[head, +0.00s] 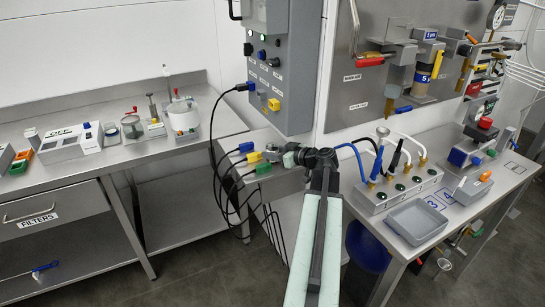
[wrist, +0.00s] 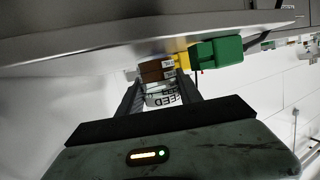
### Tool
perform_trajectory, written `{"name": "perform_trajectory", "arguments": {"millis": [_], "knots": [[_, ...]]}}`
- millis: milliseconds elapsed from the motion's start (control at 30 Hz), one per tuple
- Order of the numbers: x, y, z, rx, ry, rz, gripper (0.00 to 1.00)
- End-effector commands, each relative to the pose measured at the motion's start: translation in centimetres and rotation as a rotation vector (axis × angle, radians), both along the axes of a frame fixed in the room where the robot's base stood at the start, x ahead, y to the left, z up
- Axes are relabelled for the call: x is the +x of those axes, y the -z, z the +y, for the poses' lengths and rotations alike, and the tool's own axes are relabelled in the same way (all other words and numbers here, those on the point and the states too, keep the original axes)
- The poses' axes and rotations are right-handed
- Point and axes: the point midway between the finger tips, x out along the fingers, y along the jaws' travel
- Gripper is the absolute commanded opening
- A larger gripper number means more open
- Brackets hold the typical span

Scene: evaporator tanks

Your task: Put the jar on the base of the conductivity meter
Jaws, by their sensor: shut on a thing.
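My gripper (wrist: 160,92) is shut on a small white thing lettered "FEED" (wrist: 163,97), seen between the two dark fingers in the wrist view. It looks like the jar, but its full shape is hidden. In the head view my arm reaches forward at the centre, and the held thing cannot be made out there.
Brown (wrist: 157,69) and green (wrist: 216,52) blocks lie close beyond the fingers. A steel edge (wrist: 80,38) crosses above them. Cables hang below a control cabinet (head: 275,70). A grey tray (head: 417,221) is on the right bench; the left bench front (head: 60,185) is clear.

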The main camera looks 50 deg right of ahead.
Motion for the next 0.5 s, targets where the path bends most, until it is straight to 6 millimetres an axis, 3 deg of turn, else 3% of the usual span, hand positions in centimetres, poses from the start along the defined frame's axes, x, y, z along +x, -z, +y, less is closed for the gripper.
{"name": "perform_trajectory", "arguments": {"millis": [300, 333, 400, 500], "knots": [[-0.06, 0.38, 0.00, 0.000, 0.000, -0.001, 0.00], [-0.06, 0.21, 0.00, 0.000, 0.000, -0.001, 0.50], [-0.06, 0.17, 0.00, 0.000, 0.000, -0.001, 0.64], [-0.07, 0.17, -0.01, 0.000, 0.000, -0.001, 0.64]]}}
